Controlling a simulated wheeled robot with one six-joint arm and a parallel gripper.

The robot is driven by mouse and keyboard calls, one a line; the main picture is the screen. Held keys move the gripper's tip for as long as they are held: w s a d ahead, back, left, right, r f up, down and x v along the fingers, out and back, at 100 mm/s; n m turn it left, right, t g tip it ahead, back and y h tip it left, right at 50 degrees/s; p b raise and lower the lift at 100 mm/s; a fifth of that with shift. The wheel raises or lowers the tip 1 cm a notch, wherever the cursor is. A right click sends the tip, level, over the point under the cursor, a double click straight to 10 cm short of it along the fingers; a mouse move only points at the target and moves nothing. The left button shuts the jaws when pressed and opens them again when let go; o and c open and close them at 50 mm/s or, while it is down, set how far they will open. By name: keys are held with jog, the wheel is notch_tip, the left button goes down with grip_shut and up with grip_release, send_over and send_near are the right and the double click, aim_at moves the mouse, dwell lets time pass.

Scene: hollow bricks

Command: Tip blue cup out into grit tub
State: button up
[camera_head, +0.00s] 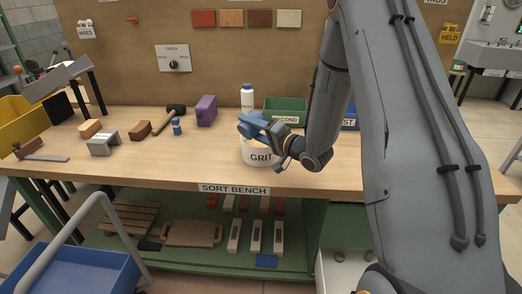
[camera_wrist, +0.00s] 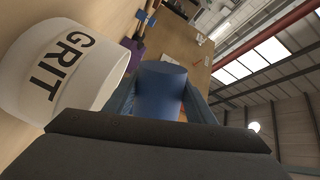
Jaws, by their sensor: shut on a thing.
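The blue cup (camera_wrist: 163,92) is held between the two fingers of my gripper (camera_wrist: 160,108), which is shut on it. In the head view the blue cup (camera_head: 254,124) and my gripper (camera_head: 268,128) are over the white grit tub (camera_head: 258,152), which stands on the bench near its front edge. The cup looks tilted; its mouth and whatever is inside are hidden. In the wrist view the grit tub (camera_wrist: 62,68) is at the left, beside the cup, with its lettering turned sideways.
A green bin marked SECOND (camera_head: 286,108), a white bottle (camera_head: 247,97) and a purple block (camera_head: 206,111) stand behind the tub. Bare bench (camera_head: 200,165) is in front left.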

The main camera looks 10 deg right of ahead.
jog(key=shift+r+m+p, duration=0.25)
jog(key=shift+m+p, duration=0.35)
jog(key=shift+d+m, duration=0.1)
jog(key=shift+m, duration=0.2)
jog(key=shift+w+d+r+m+p, duration=0.1)
jog(key=shift+r+m+p, duration=0.2)
jog(key=shift+m+p, duration=0.45)
jog(key=shift+w+d+r+m+p, duration=0.1)
jog(key=shift+d+r+m+p, duration=0.1)
jog(key=shift+m+p, duration=0.3)
jog(key=shift+w+d+r+m+p, duration=0.1)
jog(key=shift+r+m+p, duration=0.15)
jog(key=shift+m, duration=0.3)
